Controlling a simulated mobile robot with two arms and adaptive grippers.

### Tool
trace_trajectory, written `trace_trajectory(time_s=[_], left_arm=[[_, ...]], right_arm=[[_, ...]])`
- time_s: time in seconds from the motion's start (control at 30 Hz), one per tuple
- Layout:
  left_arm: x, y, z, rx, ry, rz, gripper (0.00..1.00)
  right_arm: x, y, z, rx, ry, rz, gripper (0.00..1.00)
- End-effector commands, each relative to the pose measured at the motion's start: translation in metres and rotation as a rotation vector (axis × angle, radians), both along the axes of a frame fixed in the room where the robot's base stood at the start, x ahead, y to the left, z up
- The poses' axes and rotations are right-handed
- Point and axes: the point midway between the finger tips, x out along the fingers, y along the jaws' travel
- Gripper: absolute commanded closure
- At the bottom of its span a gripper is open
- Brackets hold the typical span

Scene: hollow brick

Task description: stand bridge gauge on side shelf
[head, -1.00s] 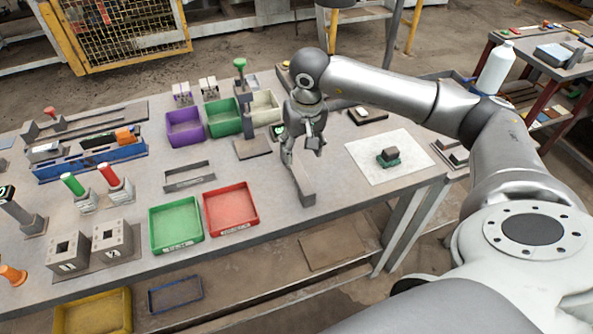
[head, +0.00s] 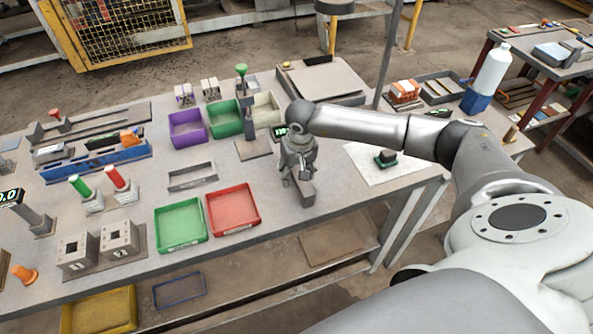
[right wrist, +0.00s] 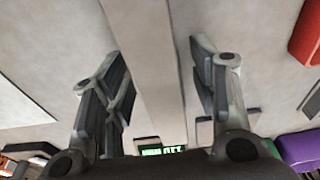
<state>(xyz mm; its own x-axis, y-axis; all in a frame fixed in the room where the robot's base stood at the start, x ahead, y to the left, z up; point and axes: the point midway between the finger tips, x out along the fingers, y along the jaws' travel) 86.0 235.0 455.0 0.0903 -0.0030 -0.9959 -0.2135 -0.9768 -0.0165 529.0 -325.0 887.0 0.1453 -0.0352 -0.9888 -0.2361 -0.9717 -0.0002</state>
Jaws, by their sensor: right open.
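A long grey bar (head: 306,198), which looks like the bridge gauge, lies on the workbench near its front edge, right of the red tray. My right gripper (head: 300,178) is over the bar, pointing down, and hides its far part. In the right wrist view the bar (right wrist: 152,60) runs between the two fingers of the open right gripper (right wrist: 157,70), with a visible gap on each side. I cannot tell for sure which surface is the side shelf; a surface with orange bricks (head: 405,92) and a grey tray is beyond the bench at the right. My left gripper is not in view.
A red tray (head: 233,209) and a green tray (head: 181,225) are left of the bar. A small display (head: 280,131) stands behind it. A white sheet (head: 362,160) with a dark green block (head: 386,157) lies to the right. A white bottle (head: 492,68) stands further right.

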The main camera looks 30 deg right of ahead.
Motion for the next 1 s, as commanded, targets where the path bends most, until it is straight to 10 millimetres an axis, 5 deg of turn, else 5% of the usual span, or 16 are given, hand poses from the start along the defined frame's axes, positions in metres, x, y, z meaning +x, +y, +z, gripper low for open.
trace_trajectory(time_s=[0.07,0.5,1.0], left_arm=[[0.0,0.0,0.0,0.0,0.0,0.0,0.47],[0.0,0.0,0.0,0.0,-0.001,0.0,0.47],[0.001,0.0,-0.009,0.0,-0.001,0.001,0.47]], right_arm=[[0.0,0.0,0.0,0.0,0.0,0.0,0.46],[0.0,0.0,0.001,0.0,0.0,0.0,1.0],[0.002,0.0,0.011,0.001,-0.005,0.0,1.0]])
